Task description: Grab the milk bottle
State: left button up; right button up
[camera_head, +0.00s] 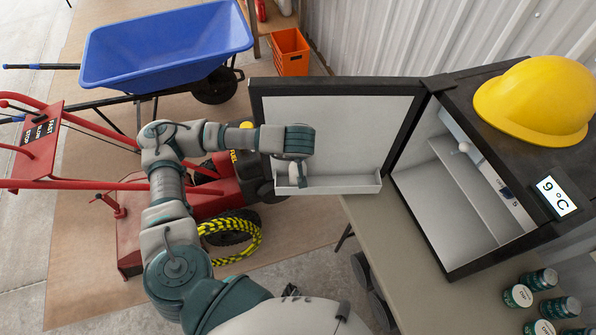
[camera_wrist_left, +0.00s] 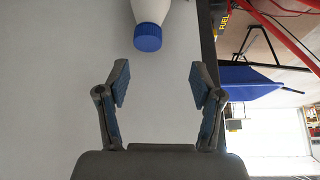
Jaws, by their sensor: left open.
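The milk bottle (camera_wrist_left: 151,22), white with a blue cap, shows in the left wrist view at the top centre. Its cap points towards my left gripper (camera_wrist_left: 159,82), and the rest of its body is cut off by the frame edge. The gripper is open, with its two fingers apart and nothing between them. The cap lies just beyond the fingertips, roughly centred between them. In the head view my left gripper (camera_head: 297,168) is at the door shelf of the open fridge (camera_head: 432,215); the bottle is not clearly distinguishable there. My right gripper is not in view.
The fridge door (camera_head: 340,125) stands open, with a low shelf rim (camera_head: 345,185) at its bottom. A yellow helmet (camera_head: 535,100) lies on the fridge. Several cans (camera_head: 518,296) stand on the table (camera_head: 400,275). A red machine (camera_head: 110,225) and blue wheelbarrow (camera_head: 165,45) stand left.

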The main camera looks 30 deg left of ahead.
pick_arm(q)
send_over(293, 169)
jog(key=w, duration=0.1)
jog(key=f, duration=0.4)
jog(key=shift+d+f, duration=0.15)
jog(key=shift+d, duration=0.05)
jog(key=shift+w+d+f, duration=0.2)
jog(key=shift+d+f, duration=0.1)
jog(key=shift+f, duration=0.1)
jog(key=p+x, duration=0.1)
jog(key=x, duration=0.3)
jog(key=shift+w+f, duration=0.15)
jog(key=shift+f, duration=0.2)
jog(key=shift+a+f, duration=0.25)
jog(key=shift+a, duration=0.15)
jog(key=shift+d, duration=0.25)
jog(key=c, duration=0.6)
jog(key=shift+d+r, duration=0.1)
jog(key=shift+d, duration=0.05)
grip_shut()
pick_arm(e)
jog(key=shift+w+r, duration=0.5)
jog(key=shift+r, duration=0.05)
